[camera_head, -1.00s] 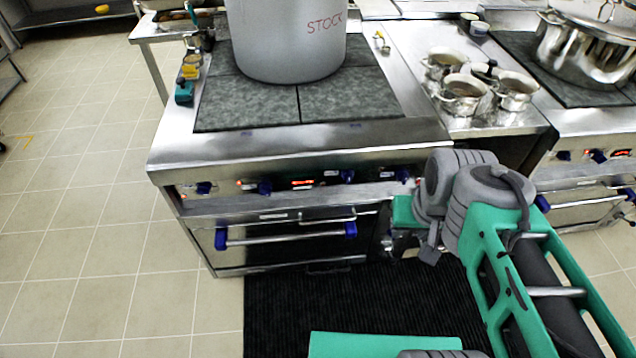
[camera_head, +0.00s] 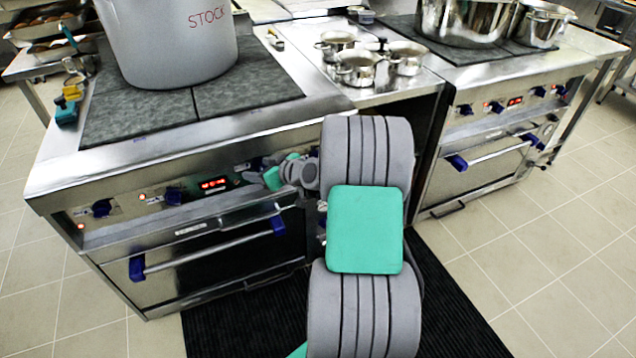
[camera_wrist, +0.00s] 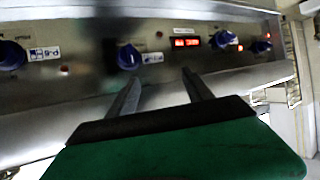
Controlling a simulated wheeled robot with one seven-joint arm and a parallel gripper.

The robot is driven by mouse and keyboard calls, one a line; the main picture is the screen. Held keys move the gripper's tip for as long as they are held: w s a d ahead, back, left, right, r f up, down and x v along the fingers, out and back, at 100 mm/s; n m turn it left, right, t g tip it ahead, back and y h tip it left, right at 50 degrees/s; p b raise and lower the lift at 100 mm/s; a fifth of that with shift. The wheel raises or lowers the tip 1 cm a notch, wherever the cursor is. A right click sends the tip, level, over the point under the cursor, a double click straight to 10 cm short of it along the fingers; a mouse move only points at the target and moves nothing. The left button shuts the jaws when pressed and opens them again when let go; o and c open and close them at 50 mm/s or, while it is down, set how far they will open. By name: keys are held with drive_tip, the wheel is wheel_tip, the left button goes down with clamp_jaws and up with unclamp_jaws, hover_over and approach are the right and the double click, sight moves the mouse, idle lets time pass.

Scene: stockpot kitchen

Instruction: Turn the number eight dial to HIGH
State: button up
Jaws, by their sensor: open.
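The dials are blue knobs on the steel front panel of the near stove. In the head view two show at the left, one outer (camera_head: 102,207) and one inner (camera_head: 172,195). My arm hides the right part of the panel. My gripper (camera_wrist: 162,78) is open and empty in front of the panel, fingers towards it. In the wrist view a blue dial (camera_wrist: 128,57) is close to the left fingertip, apparently without contact. Another dial (camera_wrist: 12,55) is at the far left, beside a label seemingly with an 8. Which dial is number eight is not certain.
A red-lit display (camera_head: 214,184) sits on the panel. The oven door handle (camera_head: 207,251) sticks out below. A large stockpot (camera_head: 172,45) stands on the stove's griddle. Small pots (camera_head: 357,68) stand on the counter to the right. A second stove (camera_head: 500,108) is further right.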

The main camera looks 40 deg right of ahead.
drive_tip(key=s+d+f+m+t+h+b, duration=0.1)
drive_tip(key=s+d+f+m+t+h, duration=0.15)
drive_tip(key=d, duration=0.45)
drive_tip(key=s+d+f+m+t+h+b, duration=0.1)
drive_tip(key=s+d+f+h+b, duration=0.2)
drive_tip(key=d, duration=0.4)
drive_tip(key=s+d+f+m+t+h, duration=0.1)
drive_tip(key=d+f+m+h, duration=0.1)
drive_tip(key=d+f, duration=0.4)
drive_tip(key=x, duration=0.2)
drive_tip(key=r+x, duration=0.1)
drive_tip(key=x, duration=0.4)
drive_tip(key=shift+d+r, duration=0.2)
drive_tip(key=shift+d, duration=0.1)
drive_tip(key=shift+c, duration=0.6)
clamp_jaws()
